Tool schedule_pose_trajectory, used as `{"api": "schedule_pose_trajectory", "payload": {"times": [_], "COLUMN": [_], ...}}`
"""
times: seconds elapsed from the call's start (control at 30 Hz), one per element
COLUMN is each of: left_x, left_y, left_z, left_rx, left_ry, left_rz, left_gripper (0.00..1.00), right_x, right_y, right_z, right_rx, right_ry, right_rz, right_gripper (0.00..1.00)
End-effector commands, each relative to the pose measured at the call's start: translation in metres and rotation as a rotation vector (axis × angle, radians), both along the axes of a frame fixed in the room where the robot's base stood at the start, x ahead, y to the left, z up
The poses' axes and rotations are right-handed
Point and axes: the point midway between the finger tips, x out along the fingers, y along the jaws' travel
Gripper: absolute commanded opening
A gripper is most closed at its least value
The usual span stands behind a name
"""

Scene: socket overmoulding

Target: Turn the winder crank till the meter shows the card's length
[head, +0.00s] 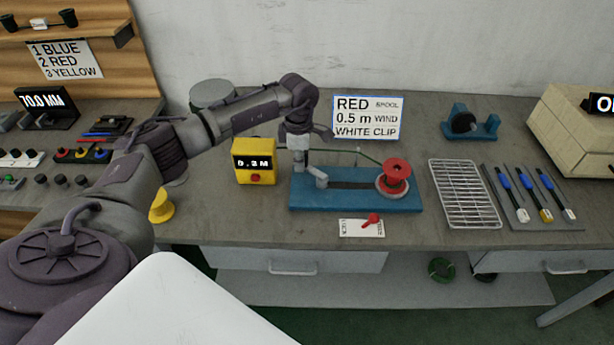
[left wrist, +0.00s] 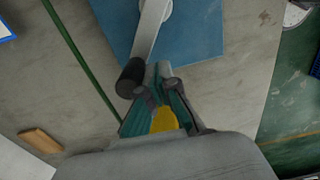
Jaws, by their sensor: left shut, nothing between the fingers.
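The yellow meter (head: 254,173) shows a small reading that looks like 0.3 M. The winder's blue base (head: 345,203) carries a red spool (head: 396,172) at its right end. The grey crank arm (left wrist: 150,30) ends in a black handle (left wrist: 130,77). My left gripper (head: 299,160) is over the base's left end. In the left wrist view its fingertips (left wrist: 157,78) are shut and empty, close beside the handle; I cannot tell whether they touch it. My right gripper is out of view.
A green cord (left wrist: 80,55) runs past the crank. A switch plate with a red lever (head: 373,219) lies in front of the base. A wire rack (head: 463,192) and a tray of clips stand to the right. A yellow spool (head: 161,207) stands at the left front.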

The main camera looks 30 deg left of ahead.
Motion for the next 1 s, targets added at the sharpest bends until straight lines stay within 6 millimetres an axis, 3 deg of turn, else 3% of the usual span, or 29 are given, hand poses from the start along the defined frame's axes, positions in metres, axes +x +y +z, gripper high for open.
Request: {"api": "schedule_pose_trajectory", "payload": {"times": [0.2, 0.53, 0.8, 1.0], "left_x": [0.015, 0.016, 0.032, 0.034], "left_y": [0.003, 0.003, 0.001, 0.001], "left_z": [-0.002, 0.000, -0.002, 0.000], "left_rx": [0.000, 0.000, -0.001, 0.000], "left_ry": [-0.004, -0.001, -0.004, -0.001], "left_rz": [0.002, 0.000, 0.000, 0.000], "left_gripper": [0.00, 0.00, 0.00, 0.00], "right_x": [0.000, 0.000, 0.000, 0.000], "right_y": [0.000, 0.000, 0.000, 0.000], "right_z": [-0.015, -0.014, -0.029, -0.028], "right_rx": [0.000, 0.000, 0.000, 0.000], "right_ry": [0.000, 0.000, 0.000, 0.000], "right_rz": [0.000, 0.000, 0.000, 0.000], "right_gripper": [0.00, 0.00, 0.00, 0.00]}}
